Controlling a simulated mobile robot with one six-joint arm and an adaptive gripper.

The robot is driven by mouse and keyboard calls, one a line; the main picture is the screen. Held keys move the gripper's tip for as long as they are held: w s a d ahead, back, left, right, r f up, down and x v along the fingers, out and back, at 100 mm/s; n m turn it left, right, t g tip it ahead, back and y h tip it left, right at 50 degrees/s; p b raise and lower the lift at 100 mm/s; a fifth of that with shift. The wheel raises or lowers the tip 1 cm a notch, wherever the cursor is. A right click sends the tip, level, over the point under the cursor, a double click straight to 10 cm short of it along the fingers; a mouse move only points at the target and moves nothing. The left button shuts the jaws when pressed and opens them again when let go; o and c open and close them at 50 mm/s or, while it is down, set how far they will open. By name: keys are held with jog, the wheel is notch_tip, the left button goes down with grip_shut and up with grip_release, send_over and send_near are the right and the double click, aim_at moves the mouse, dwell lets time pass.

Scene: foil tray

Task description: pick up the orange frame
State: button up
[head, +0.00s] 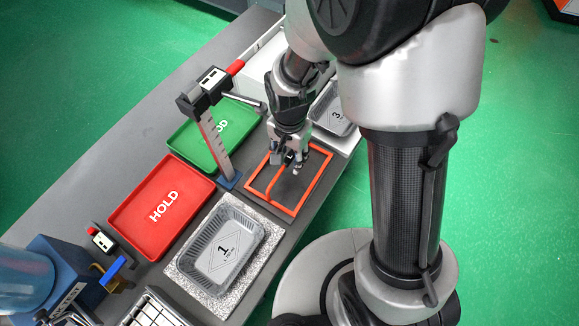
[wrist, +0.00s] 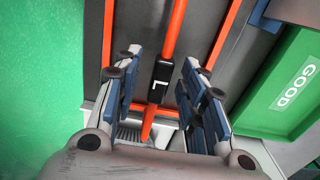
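The orange frame (head: 270,203) lies on a dark panel on the bench, right of the tall post in the head view. In the wrist view its orange middle bar (wrist: 175,28) runs up the picture between side bars and carries a small black block (wrist: 161,82) marked "L". My gripper (head: 289,163) is over the frame and hides part of it. In the wrist view my gripper (wrist: 160,68) is open, with one finger on each side of the middle bar and block. I cannot tell whether the fingers touch anything.
A green GOOD tray (head: 185,147) and a red HOLD tray (head: 127,225) lie left of the frame. A post with a measuring strip (head: 212,140) stands close beside it. Foil tray 1 (head: 203,262) is on a speckled slab; foil tray 3 (head: 325,121) is behind my gripper.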

jog(key=shift+f, duration=0.1)
jog(key=shift+c, duration=0.2)
grip_shut()
dwell(0.6)
